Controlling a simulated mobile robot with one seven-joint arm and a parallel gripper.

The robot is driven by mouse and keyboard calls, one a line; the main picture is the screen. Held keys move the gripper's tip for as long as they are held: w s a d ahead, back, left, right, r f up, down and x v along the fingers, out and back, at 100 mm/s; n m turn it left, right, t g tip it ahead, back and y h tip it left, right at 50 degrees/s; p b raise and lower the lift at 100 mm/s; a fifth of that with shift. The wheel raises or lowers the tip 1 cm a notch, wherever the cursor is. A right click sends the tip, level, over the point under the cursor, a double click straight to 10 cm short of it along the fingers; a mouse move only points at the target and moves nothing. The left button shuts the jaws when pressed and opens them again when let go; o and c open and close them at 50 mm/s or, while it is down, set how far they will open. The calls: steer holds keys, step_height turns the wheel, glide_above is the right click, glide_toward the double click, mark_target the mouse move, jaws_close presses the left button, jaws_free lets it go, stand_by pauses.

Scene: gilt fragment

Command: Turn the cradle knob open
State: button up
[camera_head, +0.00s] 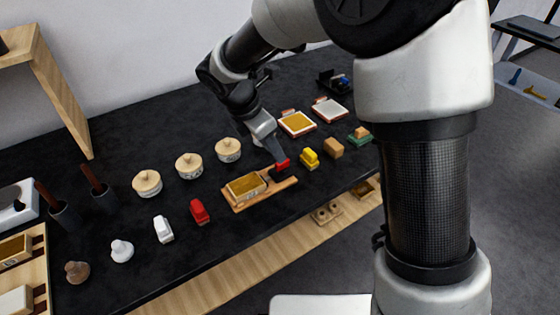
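The cradle (284,187) is a long wooden base near the front edge of the black table. It holds a gold-faced block (246,184) in a pale wooden frame at its left end. A small dark part (279,176), perhaps the knob, sits at the cradle's right end. My gripper (281,165) points down at this end, with red near its tip. It is at or just above the dark part; I cannot tell whether they touch. The fingers are too small and overlapped to show open or shut. The knob's turn position cannot be made out.
Red (200,211), white (163,229) and yellow (310,159) small items stand close to the cradle. Lidded round pots (189,166) stand behind it. Framed trays (296,123) lie behind my gripper. My arm covers the right side.

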mark_target(282, 166)
steer(key=x, duration=0.5)
steer(key=shift+w+d+f+b, duration=0.1)
steer(key=shift+d+f+b, duration=0.05)
steer(key=shift+f+b, duration=0.2)
jaws_close()
